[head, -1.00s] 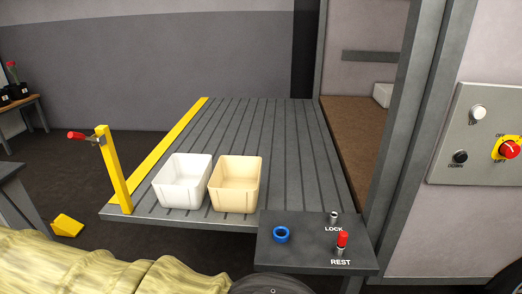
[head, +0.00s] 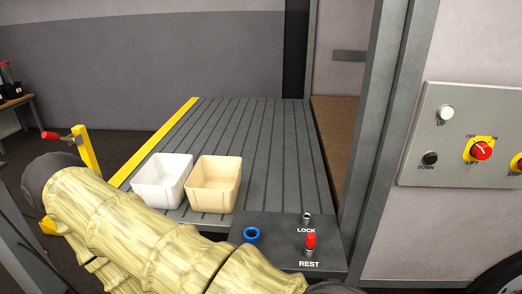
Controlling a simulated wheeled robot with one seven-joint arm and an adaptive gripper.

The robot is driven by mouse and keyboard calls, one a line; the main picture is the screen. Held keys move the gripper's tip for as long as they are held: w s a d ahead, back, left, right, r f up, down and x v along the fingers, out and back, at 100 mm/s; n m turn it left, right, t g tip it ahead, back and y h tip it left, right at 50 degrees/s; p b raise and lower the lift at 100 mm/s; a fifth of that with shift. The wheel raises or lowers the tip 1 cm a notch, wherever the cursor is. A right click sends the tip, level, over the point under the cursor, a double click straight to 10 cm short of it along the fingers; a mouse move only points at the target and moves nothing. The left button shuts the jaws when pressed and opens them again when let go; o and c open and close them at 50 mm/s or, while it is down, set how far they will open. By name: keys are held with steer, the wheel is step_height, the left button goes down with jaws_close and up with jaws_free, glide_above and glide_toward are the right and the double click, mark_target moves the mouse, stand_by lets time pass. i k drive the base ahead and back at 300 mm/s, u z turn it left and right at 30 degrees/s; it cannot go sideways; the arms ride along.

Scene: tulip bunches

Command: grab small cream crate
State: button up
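The small cream crate (head: 224,199) is an open, empty box standing upright on the grey ribbed platform (head: 240,130), near its front edge. A white crate (head: 172,193) of about the same size stands just to its left, almost touching it. My arm, in a wrinkled yellowish sleeve, crosses the lower left in front of the platform. It hides the platform's front left corner and comes close to the lower edges of the crates in the picture. My gripper is not in view.
A side shelf (head: 335,250) holds a blue ring (head: 252,235), a LOCK pin (head: 307,217) and a red-topped REST pin (head: 310,242). A yellow post (head: 86,150) with a red handle stands at left. A control panel (head: 462,135) is at right. The platform behind the crates is clear.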

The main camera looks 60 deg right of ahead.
mark_target(213, 185)
steer(key=z, duration=1.5)
